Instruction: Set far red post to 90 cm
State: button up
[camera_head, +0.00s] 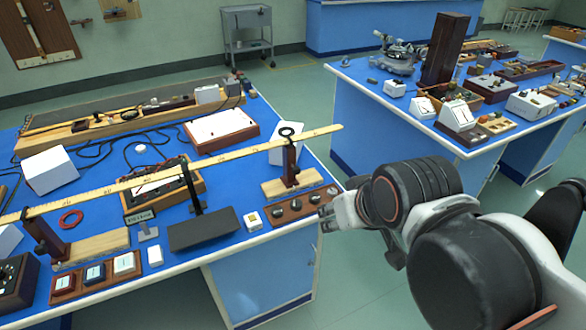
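A long yellow ruler (190,160) crosses above the blue near bench, its scale too small to read. One dark red post (291,167) on a pale wooden base stands near the ruler's right end, with a black ring (287,132) at its top. Another dark red post (45,240) on a wooden base stands under the ruler at the left. I cannot tell which is the far one. My gripper (330,212) points left at the bench's right edge, beside the brown block with round knobs and apart from both posts. Its fingers are too small to read.
A black stand (205,230) with an upright rod stands between the posts. A knobbed brown block (292,208) lies before the right post's base. A meter box (165,188), a white box (50,170) and cables crowd the bench. A second blue bench (400,110) stands at the right.

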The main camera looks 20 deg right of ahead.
jog(key=w+a+f+n+t+y, duration=0.2)
jog(key=w+f+t, duration=0.15)
jog(key=w, duration=0.95)
jog(key=t+b, duration=0.2)
jog(key=t, duration=0.1)
send_near(296, 168)
jog(key=b+x, duration=0.2)
jog(key=x, duration=0.8)
jog(key=shift+w+b, duration=0.1)
jog(key=shift+b, duration=0.3)
